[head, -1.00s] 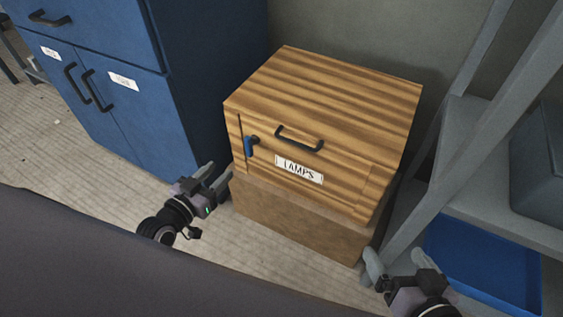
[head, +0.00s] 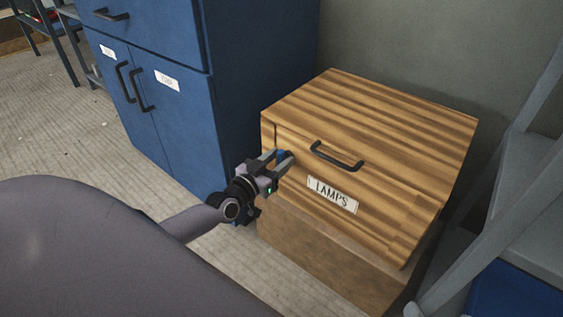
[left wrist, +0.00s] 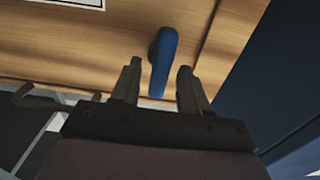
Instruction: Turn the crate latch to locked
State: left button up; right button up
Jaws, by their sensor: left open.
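The wooden crate (head: 370,118) has striped grain, a dark bar handle (head: 336,158) and a LAMPS label (head: 332,194) on its front. Its blue latch (head: 281,155) is at the front's left side, mostly hidden by my gripper in the head view. In the left wrist view the blue latch (left wrist: 162,62) shows as a lever between the fingers. My left gripper (head: 283,160) is open at the latch, its fingers (left wrist: 158,78) on either side of the lever with gaps visible. My right gripper is out of view.
A blue cabinet (head: 190,95) with dark handles stands close on the left of the crate. The crate rests on a plain brown box (head: 320,255). A grey shelf frame (head: 490,220) with a blue tray (head: 515,292) stands at the right. Bare floor lies in front of the cabinet.

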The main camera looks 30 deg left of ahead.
pick_arm(q)
jog(key=shift+w+d, duration=0.1)
jog(key=shift+w, duration=0.55)
jog(key=c, duration=0.8)
